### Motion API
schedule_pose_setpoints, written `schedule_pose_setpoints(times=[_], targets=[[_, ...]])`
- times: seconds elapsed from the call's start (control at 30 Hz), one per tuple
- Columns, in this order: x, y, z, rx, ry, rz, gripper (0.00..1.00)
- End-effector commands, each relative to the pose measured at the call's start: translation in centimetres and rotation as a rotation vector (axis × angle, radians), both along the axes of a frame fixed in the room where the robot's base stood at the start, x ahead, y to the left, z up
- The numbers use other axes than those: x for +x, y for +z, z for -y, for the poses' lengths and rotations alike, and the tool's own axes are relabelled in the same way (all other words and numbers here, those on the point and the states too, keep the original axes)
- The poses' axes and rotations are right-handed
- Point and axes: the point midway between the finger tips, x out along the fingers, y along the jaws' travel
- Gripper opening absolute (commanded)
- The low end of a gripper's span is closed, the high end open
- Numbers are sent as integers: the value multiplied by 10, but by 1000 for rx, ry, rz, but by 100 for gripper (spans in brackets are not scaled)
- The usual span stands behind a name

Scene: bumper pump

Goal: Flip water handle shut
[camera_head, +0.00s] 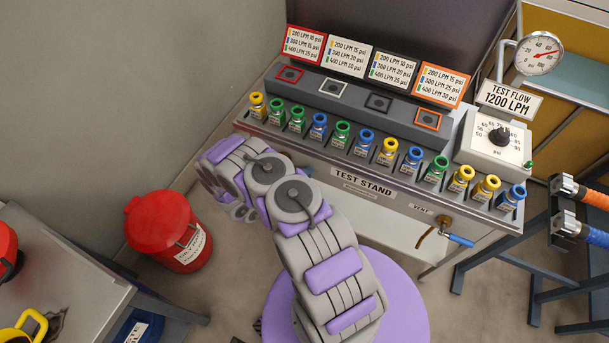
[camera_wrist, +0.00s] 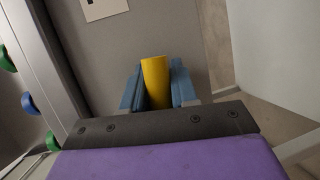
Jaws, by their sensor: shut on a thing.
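In the wrist view my gripper (camera_wrist: 157,88) has its two blue fingers shut on a yellow cylindrical piece (camera_wrist: 155,76), which stands up between them. I cannot tell what this piece belongs to. In the head view my arm reaches to the left front of the test stand, and its end is mostly hidden. A brass valve (camera_head: 443,224) with a blue lever handle (camera_head: 460,240) sits low on the right of the stand's front, below a "VENT" label. The lever points right and slightly down, and my gripper is well to the left of it. I cannot tell whether this is the water handle.
The test stand (camera_head: 362,184) carries a row of yellow, green and blue couplings along its front edge. A red lidded bin (camera_head: 168,232) stands on the floor at left. A grey table (camera_head: 60,265) is at lower left. A rack with orange and blue hoses (camera_head: 590,197) is at right.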

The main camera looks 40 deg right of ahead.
Motion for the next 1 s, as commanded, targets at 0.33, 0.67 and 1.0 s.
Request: schedule_pose_setpoints(times=[0.33,0.67,1.0], targets=[[0,0,0,0,1,-1,0],[1,7,-2,-22,2,-63,0],[0,11,0,-43,3,-103,0]])
